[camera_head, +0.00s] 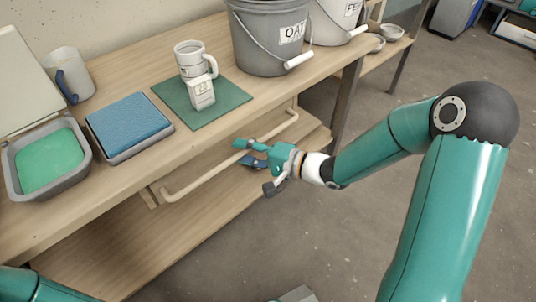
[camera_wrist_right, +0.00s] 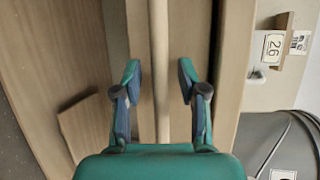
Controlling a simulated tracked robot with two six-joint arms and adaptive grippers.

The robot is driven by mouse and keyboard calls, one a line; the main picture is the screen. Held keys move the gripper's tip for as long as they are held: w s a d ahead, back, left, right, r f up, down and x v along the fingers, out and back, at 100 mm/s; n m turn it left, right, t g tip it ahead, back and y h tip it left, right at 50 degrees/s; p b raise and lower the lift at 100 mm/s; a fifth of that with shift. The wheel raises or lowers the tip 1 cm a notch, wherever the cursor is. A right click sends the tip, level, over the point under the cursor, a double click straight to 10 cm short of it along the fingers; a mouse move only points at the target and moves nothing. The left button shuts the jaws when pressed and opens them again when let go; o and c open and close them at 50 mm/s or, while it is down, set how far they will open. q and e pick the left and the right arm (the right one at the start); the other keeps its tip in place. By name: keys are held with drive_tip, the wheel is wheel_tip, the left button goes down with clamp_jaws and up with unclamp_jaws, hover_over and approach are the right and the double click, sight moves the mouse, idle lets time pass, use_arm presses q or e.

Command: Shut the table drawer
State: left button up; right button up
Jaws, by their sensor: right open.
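The table drawer (camera_head: 215,160) is under the wooden tabletop, with a long pale bar handle (camera_head: 190,184) across its front. How far the drawer stands out is hard to tell. My right gripper (camera_head: 244,152) is open at the handle, right of its middle. In the right wrist view the handle (camera_wrist_right: 159,40) runs upright between the two spread fingers of the gripper (camera_wrist_right: 159,72), with a gap on each side. My left gripper is out of view.
On the tabletop stand a grey bucket (camera_head: 265,45), a white mug (camera_head: 192,62) with a small labelled block (camera_head: 202,95) on a green mat (camera_head: 230,97), a blue sponge-like pad (camera_head: 128,122) and a green-filled tray (camera_head: 80,170). A lower shelf (camera_head: 110,255) lies below.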

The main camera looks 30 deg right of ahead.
drive_tip(key=v, duration=1.1)
drive_tip(key=shift+w, duration=0.1)
drive_tip(key=a+f+g, duration=0.5)
drive_tip(key=a+f, duration=1)
drive_tip(key=f, duration=0.3)
drive_tip(key=s+d+f+n+g+h, duration=0.3)
drive_tip(key=s+f+n+g+h, duration=0.5)
drive_tip(key=s+f, duration=0.55)
wheel_tip(320, 180, up, 37)
drive_tip(key=n+t+y+p, duration=0.1)
drive_tip(key=y+p, duration=0.1)
drive_tip(key=p, duration=3.5)
drive_tip(key=shift+w+f, duration=0.15)
drive_tip(key=shift+f, duration=0.05)
